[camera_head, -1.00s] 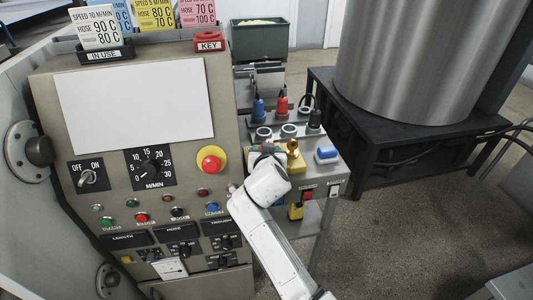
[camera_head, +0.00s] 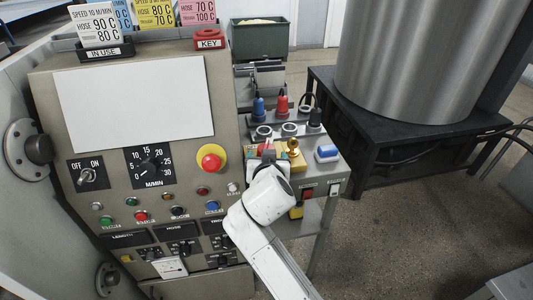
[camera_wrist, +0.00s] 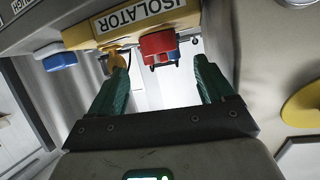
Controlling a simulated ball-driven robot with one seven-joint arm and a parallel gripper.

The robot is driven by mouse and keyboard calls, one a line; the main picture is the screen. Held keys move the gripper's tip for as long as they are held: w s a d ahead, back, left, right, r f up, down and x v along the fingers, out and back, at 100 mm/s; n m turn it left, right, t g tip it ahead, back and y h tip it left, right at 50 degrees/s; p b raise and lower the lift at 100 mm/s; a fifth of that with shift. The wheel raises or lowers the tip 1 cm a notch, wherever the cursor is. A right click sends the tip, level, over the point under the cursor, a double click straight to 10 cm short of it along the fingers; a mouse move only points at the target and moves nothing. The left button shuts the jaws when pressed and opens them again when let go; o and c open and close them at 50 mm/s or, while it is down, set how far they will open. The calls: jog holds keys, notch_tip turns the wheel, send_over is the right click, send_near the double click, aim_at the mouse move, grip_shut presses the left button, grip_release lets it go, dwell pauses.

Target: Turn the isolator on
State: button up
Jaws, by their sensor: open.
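The isolator is a red knob (camera_wrist: 158,46) on a yellow plate marked ISOLATOR (camera_wrist: 125,22). The red knob also shows in the head view (camera_head: 268,149), just beyond my wrist, partly hidden by it. My gripper (camera_wrist: 160,72) is open, with one green finger on each side of the knob in the wrist view. The knob lies just past the fingertips or level with them; I cannot tell which. No contact shows. A brass piece (camera_wrist: 117,57) hangs from the yellow plate close to the left fingertip; it also shows in the head view (camera_head: 292,147).
A blue button (camera_wrist: 60,60) sits left of the yellow plate. The control panel (camera_head: 60,215) with its red and yellow stop button (camera_head: 210,158) stands left of my arm. Red and blue plugs stand behind the isolator.

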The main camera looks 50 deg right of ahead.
jog(key=shift+v, duration=2.1)
